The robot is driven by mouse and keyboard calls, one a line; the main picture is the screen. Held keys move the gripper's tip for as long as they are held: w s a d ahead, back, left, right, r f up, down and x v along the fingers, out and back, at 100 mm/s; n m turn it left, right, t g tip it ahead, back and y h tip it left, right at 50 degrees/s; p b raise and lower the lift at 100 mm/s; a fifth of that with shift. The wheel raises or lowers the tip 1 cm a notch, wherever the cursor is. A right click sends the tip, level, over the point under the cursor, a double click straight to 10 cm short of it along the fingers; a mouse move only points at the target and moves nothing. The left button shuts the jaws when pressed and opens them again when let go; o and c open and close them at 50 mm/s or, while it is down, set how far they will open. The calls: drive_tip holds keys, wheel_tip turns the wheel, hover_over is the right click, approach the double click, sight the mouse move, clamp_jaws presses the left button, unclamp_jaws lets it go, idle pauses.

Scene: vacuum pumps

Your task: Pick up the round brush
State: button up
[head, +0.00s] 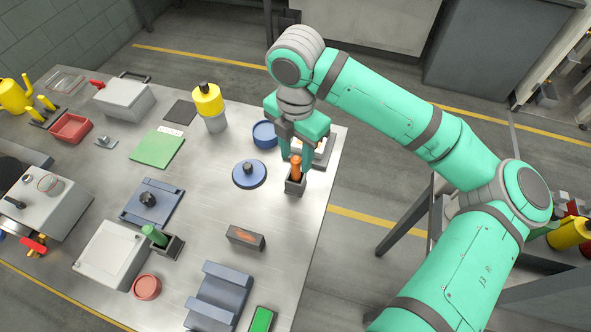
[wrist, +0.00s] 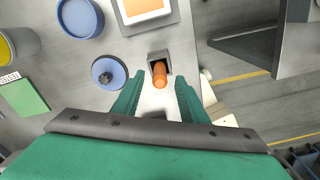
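An orange handle (head: 296,167) stands upright in a small dark holder (head: 295,186) near the table's right edge. In the wrist view the orange handle (wrist: 159,72) shows end-on, with the holder (wrist: 158,57) behind it. Its lower end is hidden in the holder, so I cannot tell whether it is the round brush. A green handle (head: 154,235) leans in a similar dark holder (head: 168,247) at the lower left. My gripper (head: 298,160) points down above the orange handle. In the wrist view my gripper (wrist: 158,84) is open, with the orange handle between its fingers' lines.
A blue disc with a black knob (head: 249,174) and a blue round dish (head: 265,134) stand left of my gripper. A yellow-topped bottle (head: 209,105) is farther left. A dark block (head: 245,237) lies nearer. Bare table (head: 290,222) lies in front of the orange handle's holder.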

sight(296, 169)
drive_tip(key=shift+f, duration=2.8)
clamp_jaws()
